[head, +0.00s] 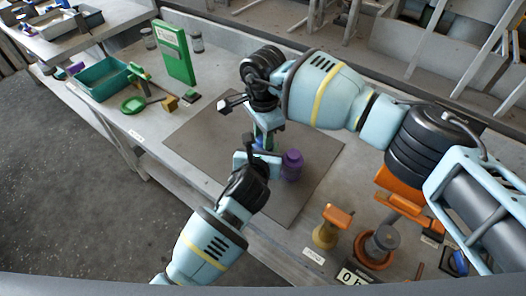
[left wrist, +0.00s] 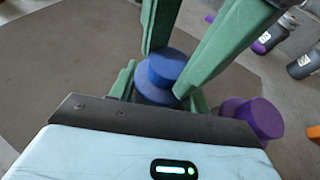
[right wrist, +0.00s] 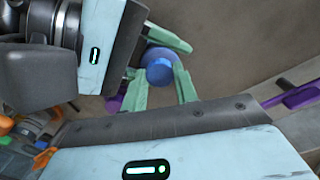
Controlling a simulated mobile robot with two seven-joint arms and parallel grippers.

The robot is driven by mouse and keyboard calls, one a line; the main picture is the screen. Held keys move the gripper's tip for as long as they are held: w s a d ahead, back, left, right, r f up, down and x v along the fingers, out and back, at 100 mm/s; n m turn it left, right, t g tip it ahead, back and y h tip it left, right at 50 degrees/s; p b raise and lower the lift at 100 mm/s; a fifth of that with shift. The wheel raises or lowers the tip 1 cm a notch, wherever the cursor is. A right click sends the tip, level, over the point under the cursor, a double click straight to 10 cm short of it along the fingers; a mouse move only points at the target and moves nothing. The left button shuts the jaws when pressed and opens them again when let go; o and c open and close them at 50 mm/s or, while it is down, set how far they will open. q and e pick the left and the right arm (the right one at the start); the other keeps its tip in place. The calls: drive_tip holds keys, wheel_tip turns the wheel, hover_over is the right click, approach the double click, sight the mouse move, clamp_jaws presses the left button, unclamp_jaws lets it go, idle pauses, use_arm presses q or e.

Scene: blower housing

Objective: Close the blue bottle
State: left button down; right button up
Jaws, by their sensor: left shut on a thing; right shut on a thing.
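The blue bottle (left wrist: 150,93) stands upright on the dark mat, with its round blue cap (left wrist: 168,63) at its top. My left gripper (left wrist: 160,94) is shut around the bottle's body from the side. My right gripper (left wrist: 165,70) comes from above, its green fingers shut on the cap. The cap also shows between the right fingers in the right wrist view (right wrist: 160,71). Whether the cap is fully seated cannot be told. In the head view my right gripper (head: 264,135) and left gripper (head: 254,158) meet and hide most of the bottle.
A purple bottle (head: 291,166) stands close beside, right of my left gripper. The mat (head: 205,135) is otherwise mostly clear. A green box (head: 174,55) and teal bin (head: 103,80) stand at left. Orange and dark parts (head: 378,243) lie at the table's right.

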drive_tip(key=m, duration=0.3)
drive_tip(key=o, duration=1.1)
drive_tip(key=shift+r, duration=2.25)
drive_tip(key=shift+c, duration=0.4)
